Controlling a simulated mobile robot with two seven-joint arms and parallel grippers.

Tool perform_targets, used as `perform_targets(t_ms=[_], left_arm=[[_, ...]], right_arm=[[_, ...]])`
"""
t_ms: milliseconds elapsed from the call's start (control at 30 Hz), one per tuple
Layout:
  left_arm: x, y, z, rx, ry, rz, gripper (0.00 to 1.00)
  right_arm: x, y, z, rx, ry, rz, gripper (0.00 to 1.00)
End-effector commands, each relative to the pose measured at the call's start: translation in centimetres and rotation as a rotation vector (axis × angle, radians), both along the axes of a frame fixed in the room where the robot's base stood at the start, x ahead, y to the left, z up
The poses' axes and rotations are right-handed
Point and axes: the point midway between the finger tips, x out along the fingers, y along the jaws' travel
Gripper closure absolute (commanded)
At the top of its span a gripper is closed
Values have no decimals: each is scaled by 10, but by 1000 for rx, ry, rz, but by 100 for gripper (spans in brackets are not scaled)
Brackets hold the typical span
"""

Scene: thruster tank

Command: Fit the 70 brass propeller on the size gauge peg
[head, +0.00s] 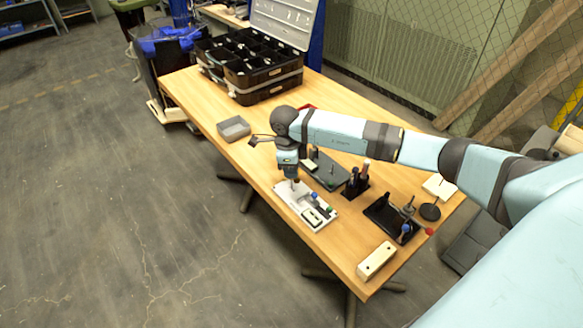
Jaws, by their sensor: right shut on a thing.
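My right gripper (293,182) comes in from the right side and points down over the far left part of a white plate (299,208). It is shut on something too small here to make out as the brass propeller. The white plate carries blue and green knobs and a pale insert with dark marks. I cannot tell which of the upright pegs on the table is the size gauge peg, nor whether the held thing touches the plate. My left gripper is not in view.
A grey tray (234,125) and a black compartment case (262,88) stand farther back. A dark board (327,170), a black peg stand (355,186) and a black fixture (385,219) lie right of the plate. A cream block (376,262) sits at the near edge.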

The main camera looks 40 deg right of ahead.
Motion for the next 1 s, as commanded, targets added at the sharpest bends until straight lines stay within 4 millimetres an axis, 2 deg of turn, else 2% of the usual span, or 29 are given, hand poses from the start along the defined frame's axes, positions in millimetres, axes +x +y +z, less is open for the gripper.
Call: perform_targets(t_ms=[1000], left_arm=[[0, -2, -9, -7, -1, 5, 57]], right_arm=[[0, 0, -14, -1, -1, 0, 100]])
